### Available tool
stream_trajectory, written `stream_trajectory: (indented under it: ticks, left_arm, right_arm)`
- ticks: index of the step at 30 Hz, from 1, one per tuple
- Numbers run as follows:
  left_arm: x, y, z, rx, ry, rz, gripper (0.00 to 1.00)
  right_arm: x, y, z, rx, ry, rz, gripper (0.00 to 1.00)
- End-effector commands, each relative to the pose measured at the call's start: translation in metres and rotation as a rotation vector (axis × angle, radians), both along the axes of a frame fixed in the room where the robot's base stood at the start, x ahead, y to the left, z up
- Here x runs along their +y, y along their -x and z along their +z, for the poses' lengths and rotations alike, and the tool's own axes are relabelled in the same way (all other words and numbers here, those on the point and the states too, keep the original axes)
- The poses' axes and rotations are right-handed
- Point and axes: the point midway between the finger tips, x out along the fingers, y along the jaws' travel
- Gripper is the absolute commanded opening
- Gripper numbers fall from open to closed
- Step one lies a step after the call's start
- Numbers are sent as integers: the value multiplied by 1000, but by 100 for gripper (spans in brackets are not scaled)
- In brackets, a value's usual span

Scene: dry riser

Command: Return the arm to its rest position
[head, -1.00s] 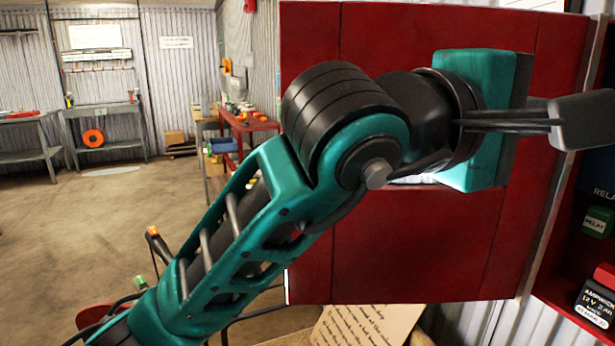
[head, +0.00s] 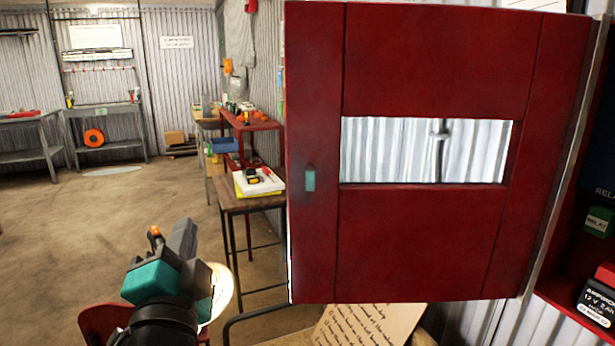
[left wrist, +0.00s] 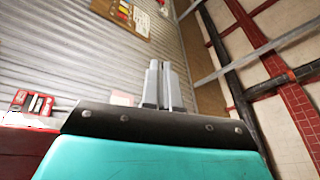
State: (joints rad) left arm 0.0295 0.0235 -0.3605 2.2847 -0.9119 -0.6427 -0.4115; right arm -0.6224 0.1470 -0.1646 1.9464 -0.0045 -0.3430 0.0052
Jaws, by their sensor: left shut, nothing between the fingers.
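My left gripper (head: 182,240) is at the lower left of the head view, pointing up and away over the floor, apart from the cabinet door. In the left wrist view its two grey fingers (left wrist: 162,85) are together with nothing between them. The wrist camera looks up towards a corrugated wall and the ceiling. My right gripper is in neither view.
A red cabinet door (head: 420,240) with a window slot stands open at the right. Behind its edge is the red cabinet (head: 570,300) with a green relay box (head: 597,222) and a battery (head: 597,295). A wooden table (head: 250,203) stands centre. Open floor (head: 90,220) lies left.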

Motion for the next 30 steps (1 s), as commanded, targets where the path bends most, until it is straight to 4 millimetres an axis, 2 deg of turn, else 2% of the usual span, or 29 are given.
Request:
stream_trajectory:
  ticks: [1, 4, 6, 9, 12, 18, 23, 30]
  left_arm:
    - [15, 5, -39, 129, 111, 12, 0]
    - [36, 25, -110, 373, 331, 48, 0]
    - [45, 48, -156, 542, 472, 82, 0]
    - [50, 84, -207, 746, 631, 136, 0]
    - [51, 119, -241, 908, 748, 186, 0]
    - [47, 183, -284, 1167, 910, 279, 0]
    - [42, 234, -303, 1353, 1004, 355, 0]
    - [35, 209, -322, 1262, 1023, 269, 0]
  right_arm:
    - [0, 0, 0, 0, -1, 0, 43]
    - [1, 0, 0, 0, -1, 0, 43]
    - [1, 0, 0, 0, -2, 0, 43]
    - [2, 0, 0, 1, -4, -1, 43]
    - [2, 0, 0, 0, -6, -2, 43]
    - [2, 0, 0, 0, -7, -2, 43]
    - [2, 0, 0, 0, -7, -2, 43]
    - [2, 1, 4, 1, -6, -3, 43]
